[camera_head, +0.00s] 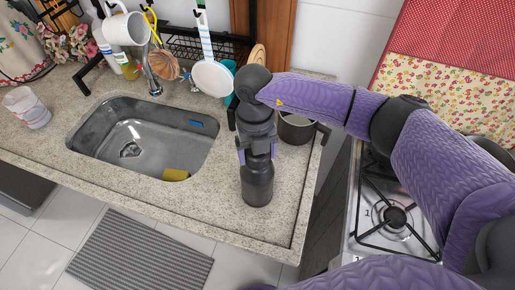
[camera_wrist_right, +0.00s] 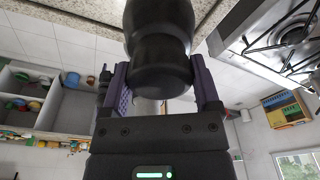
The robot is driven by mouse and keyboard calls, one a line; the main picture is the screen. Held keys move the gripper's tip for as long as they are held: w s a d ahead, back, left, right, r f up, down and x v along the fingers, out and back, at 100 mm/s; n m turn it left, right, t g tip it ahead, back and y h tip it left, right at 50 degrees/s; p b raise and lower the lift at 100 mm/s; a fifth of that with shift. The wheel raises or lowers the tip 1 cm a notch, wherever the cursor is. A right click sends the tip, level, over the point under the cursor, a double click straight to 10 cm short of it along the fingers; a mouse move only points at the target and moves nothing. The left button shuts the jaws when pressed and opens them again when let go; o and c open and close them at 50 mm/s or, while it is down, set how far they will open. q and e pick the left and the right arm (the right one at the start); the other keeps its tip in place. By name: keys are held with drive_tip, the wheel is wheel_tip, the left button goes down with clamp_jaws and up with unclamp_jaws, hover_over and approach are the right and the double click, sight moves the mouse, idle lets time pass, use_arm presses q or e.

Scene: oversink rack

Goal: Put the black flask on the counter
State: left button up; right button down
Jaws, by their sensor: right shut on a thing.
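The black flask (camera_head: 257,182) is upright at the right part of the speckled counter (camera_head: 222,215), right of the sink. My right gripper (camera_head: 257,152) comes from above and is shut on the flask's upper part. In the right wrist view the flask (camera_wrist_right: 160,60) sits between the two fingers of the right gripper (camera_wrist_right: 162,85). The flask's base appears at or just above the counter; I cannot tell whether it touches. My left gripper is not in view.
The sink (camera_head: 145,135) holds a yellow sponge (camera_head: 175,174) and a blue item (camera_head: 196,123). A metal pot (camera_head: 296,128) stands behind the flask to the right. The stove (camera_head: 395,215) is at the right. The counter's front edge is close to the flask.

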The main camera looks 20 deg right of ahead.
unclamp_jaws()
drive_tip(key=shift+r, duration=0.15)
wheel_tip(320, 180, up, 12)
drive_tip(key=w, duration=0.1)
drive_tip(key=shift+w, duration=0.25)
